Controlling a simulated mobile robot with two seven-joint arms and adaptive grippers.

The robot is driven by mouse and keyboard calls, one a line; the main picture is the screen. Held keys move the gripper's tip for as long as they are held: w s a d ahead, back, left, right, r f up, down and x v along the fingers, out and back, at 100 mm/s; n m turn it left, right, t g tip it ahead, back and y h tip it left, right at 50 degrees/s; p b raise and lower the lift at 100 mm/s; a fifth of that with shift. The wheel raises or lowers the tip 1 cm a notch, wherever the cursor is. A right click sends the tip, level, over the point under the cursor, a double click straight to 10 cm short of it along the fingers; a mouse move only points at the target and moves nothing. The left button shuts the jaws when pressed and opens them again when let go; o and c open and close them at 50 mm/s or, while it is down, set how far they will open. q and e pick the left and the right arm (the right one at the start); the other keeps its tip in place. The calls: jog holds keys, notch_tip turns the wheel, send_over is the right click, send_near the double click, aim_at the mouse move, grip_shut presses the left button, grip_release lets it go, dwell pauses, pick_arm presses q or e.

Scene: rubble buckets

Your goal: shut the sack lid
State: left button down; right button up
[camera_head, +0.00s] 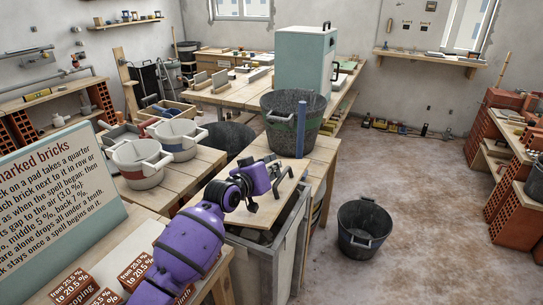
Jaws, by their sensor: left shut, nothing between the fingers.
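A pale wooden board that looks like the sack lid (265,214) lies over a grey bin (256,267). The bin's near side shows a gap with dark contents under the board's edge. I cannot tell how far the lid is raised. My left arm, purple, reaches in from the bottom left across the lid. My left gripper (283,171) is shut and empty over the lid's far part; I cannot tell if it touches the board. The arm hides part of the lid. My right gripper is not in view.
Two white buckets (141,163) stand on the left table. A dark bucket (363,226) stands on the floor at right. The floor around it is clear.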

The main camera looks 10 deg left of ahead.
aim_at(283, 193)
pick_arm(q)
jog(key=shift+m+y, duration=0.4)
jog(key=shift+m, duration=0.4)
jog(key=d+f, duration=0.1)
jog(key=f, duration=0.2)
jog(key=d+f+b, duration=0.1)
jog(key=f, duration=0.2)
jog(key=d+f, duration=0.1)
jog(key=f, duration=0.2)
jog(key=shift+s+d, duration=0.2)
jog(key=shift+s, duration=0.15)
jog(key=shift+r, duration=0.1)
